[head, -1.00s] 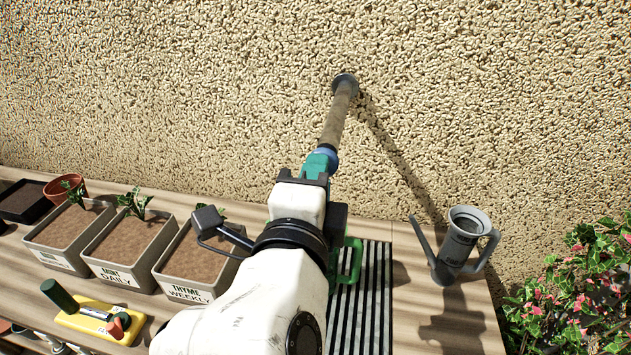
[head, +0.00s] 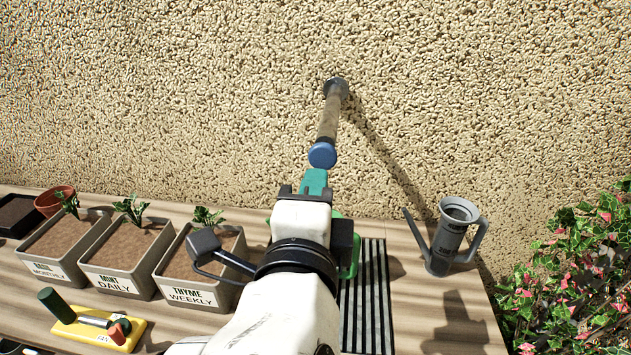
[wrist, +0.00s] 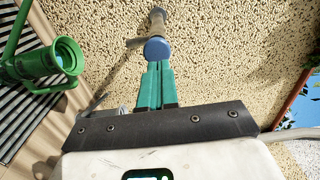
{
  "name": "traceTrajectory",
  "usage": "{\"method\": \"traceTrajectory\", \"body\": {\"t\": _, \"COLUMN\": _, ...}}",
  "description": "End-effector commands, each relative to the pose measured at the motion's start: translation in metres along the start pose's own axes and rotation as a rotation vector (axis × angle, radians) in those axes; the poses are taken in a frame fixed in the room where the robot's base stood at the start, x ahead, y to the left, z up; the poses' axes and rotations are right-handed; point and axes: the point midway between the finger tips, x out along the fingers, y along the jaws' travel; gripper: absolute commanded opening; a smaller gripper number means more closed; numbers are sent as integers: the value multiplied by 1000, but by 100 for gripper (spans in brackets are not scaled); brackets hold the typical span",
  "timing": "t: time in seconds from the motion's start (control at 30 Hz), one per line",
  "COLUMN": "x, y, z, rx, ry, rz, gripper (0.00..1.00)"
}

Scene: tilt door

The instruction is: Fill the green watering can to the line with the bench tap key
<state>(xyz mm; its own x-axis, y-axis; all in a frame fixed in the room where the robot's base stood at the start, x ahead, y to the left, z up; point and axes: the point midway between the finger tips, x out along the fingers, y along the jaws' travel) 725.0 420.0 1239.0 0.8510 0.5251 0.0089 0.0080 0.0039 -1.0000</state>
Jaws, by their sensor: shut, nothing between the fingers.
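My gripper (head: 315,174) has teal fingers, shut with nothing between them; they also show in the wrist view (wrist: 157,66). The fingertips are just short of the blue round end (head: 322,155) of a pipe (head: 329,118) that juts from the wall. The blue end also shows in the wrist view (wrist: 158,49). The green watering can (head: 353,258) is mostly hidden behind my arm in the head view. In the wrist view the can (wrist: 35,65) is at the left, with its round green opening and handle visible. Its fill line and water level are not visible.
A slatted grate (head: 369,300) lies on the bench. A grey can (head: 447,240) stands right of it. Planters labelled with names (head: 195,275) stand left, a yellow block (head: 95,330) with a green-handled tool in front. Flowers (head: 570,270) are at far right.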

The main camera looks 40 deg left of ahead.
Motion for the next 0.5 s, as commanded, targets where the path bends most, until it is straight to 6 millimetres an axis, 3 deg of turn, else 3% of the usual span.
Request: {"method": "traceTrajectory", "body": {"t": 0.5, "x": -73, "y": 0, "z": 2, "rx": 1, "ry": -3, "rz": -2, "gripper": 0}}
